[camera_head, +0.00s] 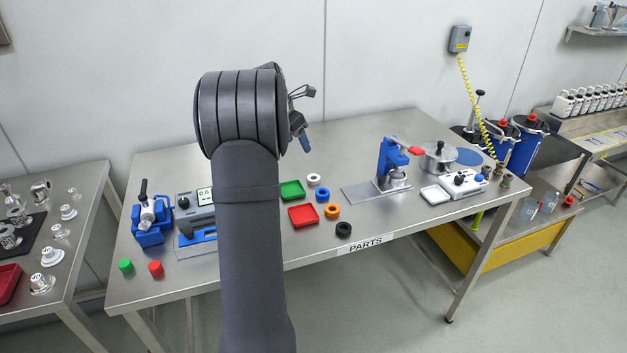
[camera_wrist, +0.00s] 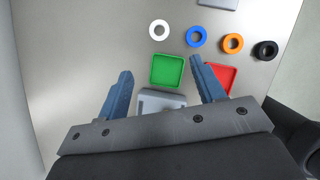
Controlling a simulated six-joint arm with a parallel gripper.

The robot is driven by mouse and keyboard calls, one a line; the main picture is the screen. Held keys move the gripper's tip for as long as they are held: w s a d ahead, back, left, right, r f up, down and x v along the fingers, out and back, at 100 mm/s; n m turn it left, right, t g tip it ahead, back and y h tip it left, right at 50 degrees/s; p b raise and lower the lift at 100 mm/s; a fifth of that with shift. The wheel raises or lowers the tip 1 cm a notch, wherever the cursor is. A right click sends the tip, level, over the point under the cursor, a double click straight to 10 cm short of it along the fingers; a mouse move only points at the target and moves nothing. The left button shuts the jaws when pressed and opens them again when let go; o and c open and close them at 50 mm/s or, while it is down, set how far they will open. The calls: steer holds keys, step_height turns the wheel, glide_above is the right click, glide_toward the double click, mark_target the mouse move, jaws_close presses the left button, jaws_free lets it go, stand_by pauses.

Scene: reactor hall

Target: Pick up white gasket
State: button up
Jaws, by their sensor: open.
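The white gasket (camera_head: 314,180) is a small ring lying flat on the steel table, just right of the green tray (camera_head: 283,196). It also shows in the wrist view (camera_wrist: 150,29), above the green tray. In a row with it lie a blue ring (camera_wrist: 196,37), an orange ring (camera_wrist: 232,44) and a black ring (camera_wrist: 265,51). My gripper (camera_wrist: 159,80) is open and empty, its two blue fingers spread wide above the table, apart from the gasket. In the head view my arm hides part of the gripper.
A red tray (camera_head: 291,220) lies in front of the green one. A grey device with a display (camera_head: 200,198) stands behind my arm at left. A blue press (camera_head: 391,165) stands right of the rings. Bare table (camera_head: 340,150) lies behind the gasket.

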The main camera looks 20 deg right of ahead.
glide_above(311, 179)
steer(key=a, duration=0.1)
steer(key=f, duration=1)
steer(key=shift+s+a+f, duration=0.15)
steer(key=shift+s+a, duration=0.05)
steer(key=shift+s, duration=0.15)
steer(key=x, duration=0.5)
steer(key=shift+w+a+f, duration=0.1)
steer(key=shift+a+f, duration=0.1)
steer(key=c, duration=1)
